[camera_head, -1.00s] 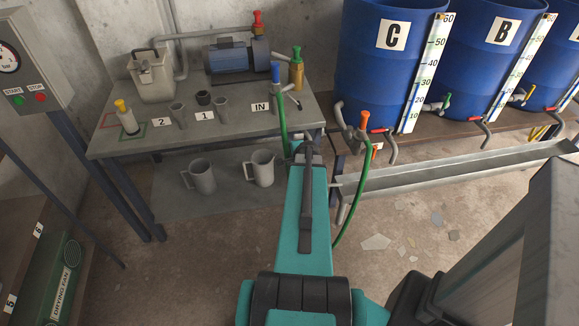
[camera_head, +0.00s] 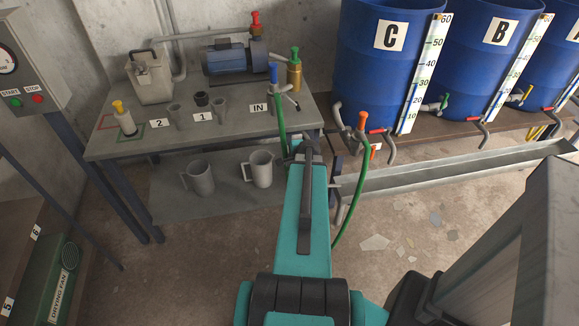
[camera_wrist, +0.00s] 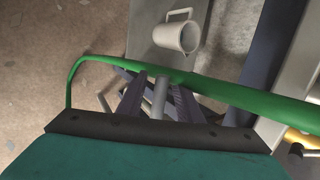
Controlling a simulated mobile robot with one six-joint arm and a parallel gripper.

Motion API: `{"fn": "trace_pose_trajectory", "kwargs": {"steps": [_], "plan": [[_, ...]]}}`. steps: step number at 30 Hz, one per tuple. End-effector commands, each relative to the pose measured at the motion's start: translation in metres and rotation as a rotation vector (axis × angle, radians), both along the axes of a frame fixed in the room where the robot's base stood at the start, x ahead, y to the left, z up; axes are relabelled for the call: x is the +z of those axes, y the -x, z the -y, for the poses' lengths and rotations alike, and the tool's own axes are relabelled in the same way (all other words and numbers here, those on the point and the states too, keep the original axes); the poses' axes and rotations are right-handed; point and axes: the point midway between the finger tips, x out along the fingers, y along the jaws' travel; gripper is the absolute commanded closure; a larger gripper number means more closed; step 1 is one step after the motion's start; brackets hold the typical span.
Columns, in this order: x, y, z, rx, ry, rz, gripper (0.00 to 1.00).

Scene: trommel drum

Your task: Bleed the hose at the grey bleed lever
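A green hose (camera_head: 281,125) runs from the blue-topped fitting (camera_head: 274,74) at the sign IN, passes behind my arm and rises to the orange-topped valve (camera_head: 362,122) under tank C. A small grey lever (camera_head: 287,90) with a dark tip sits beside the blue-topped fitting; I take it for the bleed lever. The hose (camera_wrist: 225,88) crosses by the fingertips. No grip on the lever shows.
The bench (camera_head: 240,140) carries a pump (camera_head: 235,58), a grey can (camera_head: 150,78), cups and a yellow-capped bottle (camera_head: 124,118). Two jugs (camera_head: 261,169) stand on its lower shelf. Blue tanks (camera_head: 385,70) and a metal trough (camera_head: 450,168) are at the right. Open floor lies below the trough.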

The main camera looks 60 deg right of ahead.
Motion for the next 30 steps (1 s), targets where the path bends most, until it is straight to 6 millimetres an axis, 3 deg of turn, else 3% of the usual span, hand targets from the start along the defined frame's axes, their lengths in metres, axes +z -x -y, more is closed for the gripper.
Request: {"fn": "trace_pose_trajectory", "kwargs": {"steps": [16,30], "plan": [[0.055,0.031,-0.02,-0.002,-0.003,0.001,0.68],[0.066,0.037,-0.024,0.0,-0.003,0.0,0.68]]}}
